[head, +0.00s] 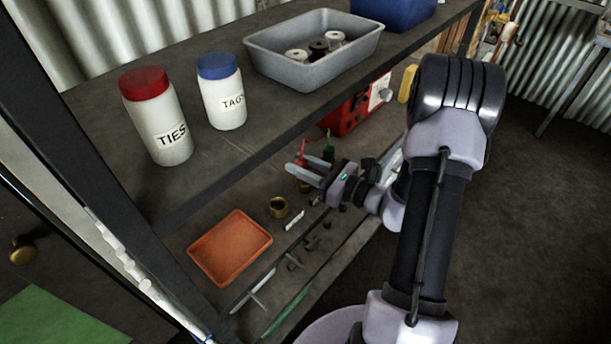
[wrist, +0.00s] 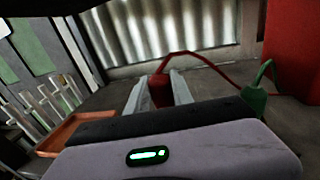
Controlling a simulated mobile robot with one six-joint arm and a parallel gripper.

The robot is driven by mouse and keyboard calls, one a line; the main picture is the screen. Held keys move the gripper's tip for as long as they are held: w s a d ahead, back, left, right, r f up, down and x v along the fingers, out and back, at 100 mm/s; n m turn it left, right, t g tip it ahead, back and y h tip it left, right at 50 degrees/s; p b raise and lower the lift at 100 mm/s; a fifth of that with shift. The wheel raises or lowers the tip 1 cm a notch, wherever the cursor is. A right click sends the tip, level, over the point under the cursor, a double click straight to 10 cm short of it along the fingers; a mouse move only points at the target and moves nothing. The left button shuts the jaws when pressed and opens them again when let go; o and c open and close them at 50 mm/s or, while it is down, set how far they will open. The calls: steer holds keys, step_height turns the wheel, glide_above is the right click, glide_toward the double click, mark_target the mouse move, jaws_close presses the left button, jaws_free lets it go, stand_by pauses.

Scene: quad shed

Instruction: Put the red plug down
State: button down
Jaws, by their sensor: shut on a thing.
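My gripper (head: 306,174) is over the lower shelf and is shut on the red plug (wrist: 159,91), which sits between the two fingers in the wrist view (wrist: 158,95). A red cable (wrist: 190,55) rises from the plug and runs right towards a red box (wrist: 290,50). In the head view, only a bit of red (head: 301,150) shows by the fingers. The plug's lower end is hidden, so I cannot tell whether it touches the shelf. A green plug (wrist: 255,96) stands to the right with its own lead; it also shows in the head view (head: 328,149).
An empty orange tray (head: 230,247) lies on the lower shelf (head: 190,232). A brass ring-like cup (head: 279,207) and several small dark parts lie nearby. The upper shelf (head: 215,157) overhangs, carrying two jars and a grey bin (head: 310,77).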

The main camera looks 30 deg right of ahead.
steer(key=shift+w+d, duration=0.3)
steer(key=shift+d, duration=0.1)
steer(key=shift+w+d+f+b, duration=0.15)
steer(key=shift+f+b, duration=0.25)
steer(key=shift+f, duration=0.25)
steer(key=shift+w+d+f+b, duration=0.15)
steer(key=shift+f+b, duration=0.2)
steer(key=shift+f, duration=0.35)
steer(key=shift+d+f+b, duration=0.15)
steer(key=shift+f+b, duration=0.25)
steer(key=shift+f, duration=0.25)
steer(key=c, duration=1.1)
jaws_free()
